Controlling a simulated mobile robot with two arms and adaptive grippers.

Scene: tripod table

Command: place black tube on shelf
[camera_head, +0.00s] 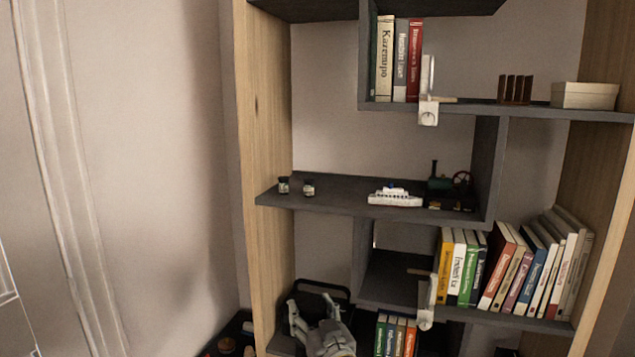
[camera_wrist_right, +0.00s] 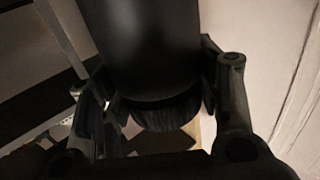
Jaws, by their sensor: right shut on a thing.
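My right gripper (camera_head: 312,312) shows at the bottom of the head view, in front of the lower left of the shelf unit. In the right wrist view, a large black tube (camera_wrist_right: 142,50) fills the space between its two fingers, and the gripper (camera_wrist_right: 160,105) is shut on it. In the head view I cannot clearly make out the tube against the dark surfaces around the gripper. The shelf unit has dark boards, such as the middle left shelf (camera_head: 340,207), and light wood sides. My left gripper is not in view.
The middle shelf holds two small jars (camera_head: 296,187), a toy ship (camera_head: 395,197) and a dark model engine (camera_head: 450,190). Books (camera_head: 510,270) stand on the lower right shelf, more books (camera_head: 398,60) on the upper one. A box (camera_head: 585,95) sits upper right.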

